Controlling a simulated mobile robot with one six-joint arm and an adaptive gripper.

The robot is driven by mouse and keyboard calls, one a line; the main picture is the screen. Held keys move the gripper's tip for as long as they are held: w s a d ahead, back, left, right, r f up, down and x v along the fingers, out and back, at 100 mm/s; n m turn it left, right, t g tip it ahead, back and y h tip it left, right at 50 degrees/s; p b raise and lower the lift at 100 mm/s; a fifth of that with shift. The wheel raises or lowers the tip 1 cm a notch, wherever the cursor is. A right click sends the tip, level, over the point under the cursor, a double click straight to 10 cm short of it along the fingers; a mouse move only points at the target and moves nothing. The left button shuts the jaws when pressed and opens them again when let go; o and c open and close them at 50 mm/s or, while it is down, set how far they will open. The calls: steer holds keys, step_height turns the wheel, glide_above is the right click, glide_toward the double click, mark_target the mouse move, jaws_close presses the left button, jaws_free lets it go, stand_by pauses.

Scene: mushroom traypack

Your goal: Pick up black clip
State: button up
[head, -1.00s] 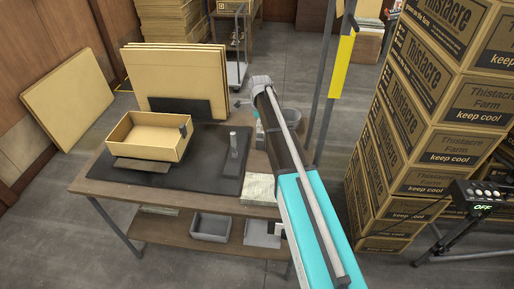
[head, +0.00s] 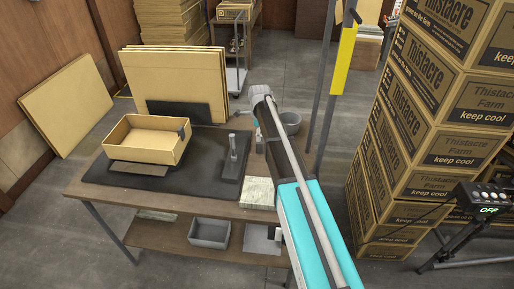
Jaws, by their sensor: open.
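A small black piece (head: 183,134) sits at the right end of the open cardboard box (head: 170,155) on the workbench; it may be the black clip, but it is too small to tell. My arm (head: 278,140) reaches out over the right end of the bench, its far joint (head: 260,92) near the bench's back right corner. My gripper is hidden behind the arm, so neither its fingers nor its distance from the black piece shows.
The bench (head: 90,189) carries a black mat (head: 205,180), a grey upright stand (head: 233,152), a paper stack (head: 258,192) and upright cardboard sheets (head: 170,80). A grey bin (head: 209,232) sits on the lower shelf. Tall stacked cartons (head: 425,130) stand at the right.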

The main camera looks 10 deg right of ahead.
mark_target(259, 143)
steer(key=shift+f+b, duration=2.5)
steer(key=shift+f, duration=0.05)
jaws_close()
